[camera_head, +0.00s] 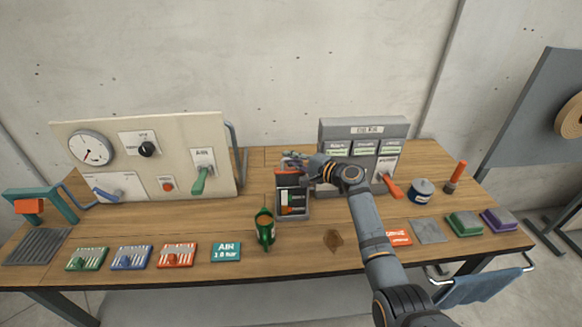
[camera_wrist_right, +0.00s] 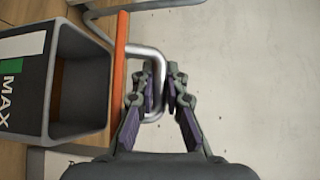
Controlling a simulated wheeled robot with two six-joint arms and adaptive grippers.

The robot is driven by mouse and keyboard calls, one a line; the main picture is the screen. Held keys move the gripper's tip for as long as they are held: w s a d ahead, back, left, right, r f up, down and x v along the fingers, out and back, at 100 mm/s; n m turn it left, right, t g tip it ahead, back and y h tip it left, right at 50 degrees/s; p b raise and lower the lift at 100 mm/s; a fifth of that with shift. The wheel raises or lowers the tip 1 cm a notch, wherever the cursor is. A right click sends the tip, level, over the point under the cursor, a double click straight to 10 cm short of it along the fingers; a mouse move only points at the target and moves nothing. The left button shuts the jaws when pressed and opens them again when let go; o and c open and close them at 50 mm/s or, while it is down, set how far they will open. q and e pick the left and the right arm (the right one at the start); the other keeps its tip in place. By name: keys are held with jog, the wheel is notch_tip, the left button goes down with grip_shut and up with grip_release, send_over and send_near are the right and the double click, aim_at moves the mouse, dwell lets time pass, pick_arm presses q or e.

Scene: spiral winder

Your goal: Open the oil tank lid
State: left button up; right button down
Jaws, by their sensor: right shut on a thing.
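The oil tank (camera_head: 308,206) is a dark grey box at the middle of the table in the head view. In the wrist view, the tank (camera_wrist_right: 101,102) stands at the left with a "MAX" label, and its hollow inside shows. The orange lid (camera_wrist_right: 119,70) is seen edge-on there, raised away from the opening. A bent silver handle (camera_wrist_right: 156,62) sticks out from the lid. My right gripper (camera_wrist_right: 169,82) is shut on the handle. In the head view my right gripper (camera_head: 297,160) is above the tank's back and hides part of the lid. My left gripper is not seen.
A green oil can (camera_head: 265,228) stands in front of the tank, and a brown stain (camera_head: 334,240) lies to its right. A grey panel (camera_head: 358,128) is behind my right arm. A cream gauge panel (camera_head: 120,165) stands at left, and a blue pot (camera_head: 421,190) at right.

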jog(key=shift+w+r, duration=0.2)
jog(key=shift+r, duration=0.3)
jog(key=c, duration=1.7)
grip_release()
jog(key=shift+o, duration=0.2)
jog(key=shift+f, duration=0.2)
jog(key=shift+d, duration=0.1)
jog(key=shift+s+d, duration=0.15)
jog(key=shift+d, duration=0.1)
jog(key=v, duration=1.1)
jog(key=shift+s, duration=0.2)
jog(key=shift+r, duration=0.1)
